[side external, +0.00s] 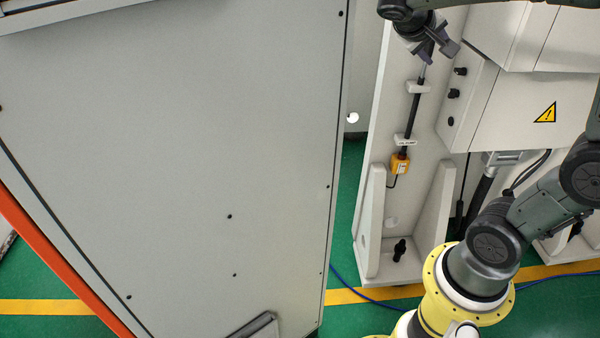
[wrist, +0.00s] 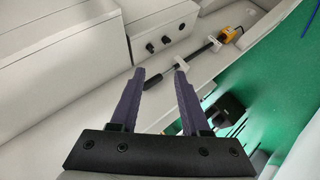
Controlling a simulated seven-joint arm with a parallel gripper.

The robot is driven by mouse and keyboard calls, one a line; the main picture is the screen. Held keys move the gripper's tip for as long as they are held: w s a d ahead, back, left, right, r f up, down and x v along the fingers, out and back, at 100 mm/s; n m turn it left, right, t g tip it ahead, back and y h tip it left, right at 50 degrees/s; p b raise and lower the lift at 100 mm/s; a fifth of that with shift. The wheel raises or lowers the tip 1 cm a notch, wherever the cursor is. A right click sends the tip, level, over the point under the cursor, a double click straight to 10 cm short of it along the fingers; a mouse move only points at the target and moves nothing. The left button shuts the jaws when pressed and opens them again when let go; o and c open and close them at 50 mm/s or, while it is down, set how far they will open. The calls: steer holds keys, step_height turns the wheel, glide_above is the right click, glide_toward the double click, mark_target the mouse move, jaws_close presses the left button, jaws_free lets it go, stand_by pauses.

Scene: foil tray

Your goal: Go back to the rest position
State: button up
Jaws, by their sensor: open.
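My gripper (side external: 439,56) is at the upper right of the side external view, with its two fingers spread and pointing down. In the wrist view my gripper (wrist: 160,71) shows two dark purple fingers, apart, with nothing held between them. A black rod (side external: 413,110) is fixed along a pale upright panel just below the fingers in the side external view. In the wrist view the rod (wrist: 195,58) lies beyond the fingertips, and its near end is partly behind them. Whether the fingers touch the rod cannot be told. No foil tray is in view.
A yellow box (side external: 400,164) hangs at the rod's lower end. A grey cabinet (side external: 485,100) with black knobs and a warning sign stands right of the rod. A large grey housing (side external: 180,150) fills the left. Green floor (side external: 350,190) shows between them.

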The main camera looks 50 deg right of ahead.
steer(key=s+a+f+n+t+y, duration=0.2)
steer(key=s+a+f+y, duration=0.1)
steer(key=a, duration=0.4)
steer(key=s+a+f+n+t+y, duration=0.2)
steer(key=s+a+f+y, duration=0.1)
steer(key=a, duration=0.5)
steer(key=s+a+f+n+t+y, duration=0.2)
steer(key=s+a+f+y, duration=0.1)
steer(key=a+y, duration=0.2)
steer(key=shift+a+f+t, duration=0.25)
steer(key=shift+a+t, duration=0.05)
steer(key=shift+a, duration=0.9)
